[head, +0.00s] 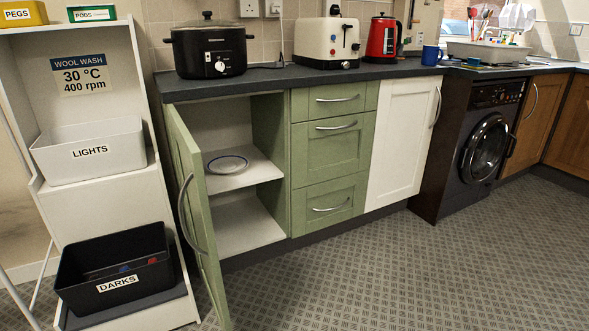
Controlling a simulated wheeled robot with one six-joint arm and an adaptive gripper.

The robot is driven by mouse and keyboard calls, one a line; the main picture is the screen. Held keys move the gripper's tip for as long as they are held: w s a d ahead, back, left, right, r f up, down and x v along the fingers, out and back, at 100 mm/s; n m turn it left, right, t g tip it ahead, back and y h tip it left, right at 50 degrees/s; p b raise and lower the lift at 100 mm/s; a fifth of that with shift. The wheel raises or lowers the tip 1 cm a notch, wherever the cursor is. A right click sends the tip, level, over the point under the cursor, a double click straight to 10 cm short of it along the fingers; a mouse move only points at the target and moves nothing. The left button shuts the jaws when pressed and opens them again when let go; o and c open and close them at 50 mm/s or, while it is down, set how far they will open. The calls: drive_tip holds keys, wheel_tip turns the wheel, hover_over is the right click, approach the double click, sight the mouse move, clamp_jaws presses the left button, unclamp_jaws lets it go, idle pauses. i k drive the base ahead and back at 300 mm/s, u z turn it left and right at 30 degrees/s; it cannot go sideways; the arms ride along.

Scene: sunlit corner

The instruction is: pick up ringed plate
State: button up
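The ringed plate (227,164) is white with a blue ring. It lies flat on the upper shelf (262,172) inside a green base cabinet, near the shelf's left front part. The cabinet door (197,215) is hinged on the left and stands open, swung out toward me. Nothing lies on the plate. My gripper does not show in the head view.
A white laundry rack at left holds a LIGHTS bin (90,150) and a black DARKS bin (116,268), close to the open door. Green drawers (329,150) adjoin the cabinet at right. A slow cooker (208,48) stands on the worktop above. The floor (380,275) in front is clear.

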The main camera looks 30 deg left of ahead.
sight(226, 164)
drive_tip(key=z, duration=0.1)
drive_tip(key=i, duration=2.3)
drive_tip(key=u, duration=1.5)
drive_tip(key=i, duration=0.85)
drive_tip(key=u, duration=0.7)
